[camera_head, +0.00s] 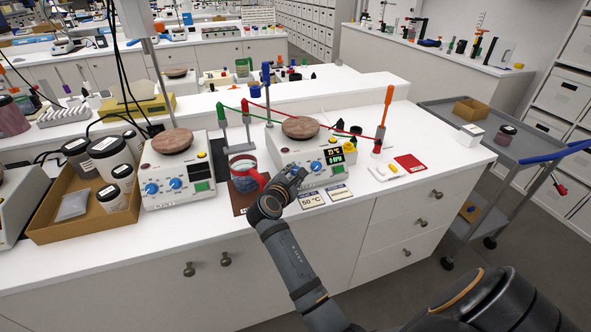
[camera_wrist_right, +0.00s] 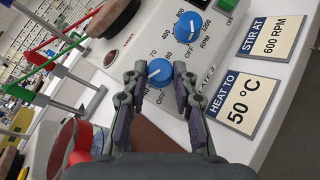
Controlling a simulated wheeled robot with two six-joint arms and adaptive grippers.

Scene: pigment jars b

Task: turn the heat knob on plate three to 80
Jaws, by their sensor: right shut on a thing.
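The right-hand hot plate (camera_head: 283,158) has a round brown top and a lit display (camera_head: 335,157) that seems to read 73 °C and 0 RPM. Its blue heat knob (camera_wrist_right: 160,72) has a white mark and sits beside the printed 70 and 80; exactly where the mark points is hard to tell. My right gripper (camera_head: 297,176) is at the plate's front, its fingers shut on the heat knob from both sides, as the wrist view (camera_wrist_right: 160,78) shows. The blue stir knob (camera_wrist_right: 188,25) is beside it, untouched. My left gripper is not in view.
Cards reading "HEAT TO 50 °C" (camera_wrist_right: 240,104) and "STIR AT 600 RPM" (camera_wrist_right: 269,36) lie in front. A red-handled vessel (camera_head: 244,175) stands close on the left. Another hot plate (camera_head: 170,150) and a cardboard tray of jars (camera_head: 60,232) stand farther left.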

